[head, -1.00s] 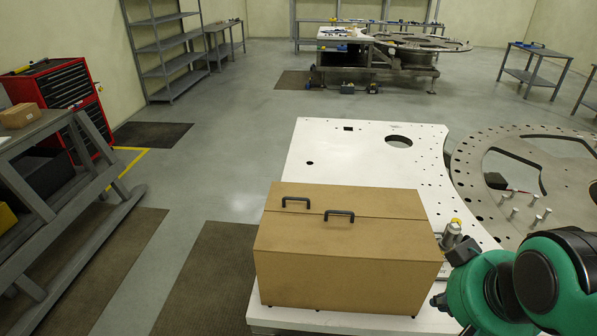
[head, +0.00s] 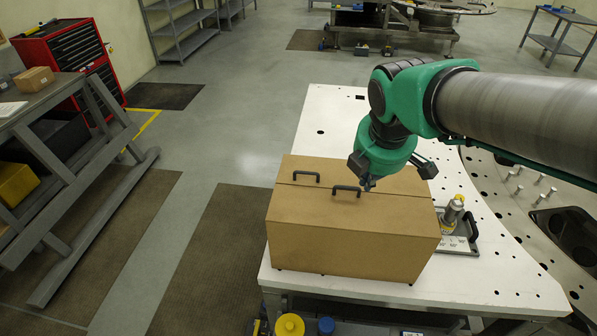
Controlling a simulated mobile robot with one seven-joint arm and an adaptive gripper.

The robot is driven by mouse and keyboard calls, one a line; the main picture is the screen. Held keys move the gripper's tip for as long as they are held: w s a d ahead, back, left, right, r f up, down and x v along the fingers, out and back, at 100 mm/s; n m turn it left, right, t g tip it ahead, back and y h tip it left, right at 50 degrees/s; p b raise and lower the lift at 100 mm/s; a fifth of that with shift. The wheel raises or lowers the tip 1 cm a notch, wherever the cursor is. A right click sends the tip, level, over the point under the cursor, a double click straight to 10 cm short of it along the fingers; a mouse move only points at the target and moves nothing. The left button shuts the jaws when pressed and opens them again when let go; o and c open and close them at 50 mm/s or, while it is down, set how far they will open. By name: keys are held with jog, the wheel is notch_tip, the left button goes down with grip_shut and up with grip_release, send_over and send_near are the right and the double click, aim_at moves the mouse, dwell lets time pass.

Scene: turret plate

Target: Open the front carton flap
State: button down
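A brown carton (head: 340,245) stands on the white plate with its top closed; a seam runs across the lid. The front flap (head: 315,207) lies flat and carries a black handle (head: 346,190). The rear flap (head: 330,169) also lies flat, with its own black handle (head: 306,176). My gripper (head: 371,184) points down over the carton's top, close to the right end of the front handle. I cannot tell whether it touches the handle. Its fingers are small and dark, partly hidden below the green wrist, so their opening does not show clearly.
The white plate (head: 320,110) is bare behind the carton. To the carton's right, a metal tray (head: 462,247) holds a cylindrical metal part with a yellow top (head: 454,210). A large grey ring plate (head: 510,200) lies further right. A workbench (head: 60,130) stands at left.

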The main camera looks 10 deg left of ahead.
jog(key=w+a+n+p, duration=0.2)
jog(key=w+a+n, duration=0.3)
jog(key=a+n, duration=0.2)
jog(key=n+p, duration=0.2)
jog(key=n, duration=0.6)
send_near(299, 182)
jog(key=v, duration=0.4)
jog(key=shift+w+a+g, duration=0.1)
jog(key=shift+g, duration=0.2)
jog(key=shift+x, duration=4.95)
jog(key=shift+r, duration=0.2)
jog(key=shift+w+r+p, duration=0.15)
jog(key=shift+r+p, duration=0.1)
jog(key=shift+p, duration=0.25)
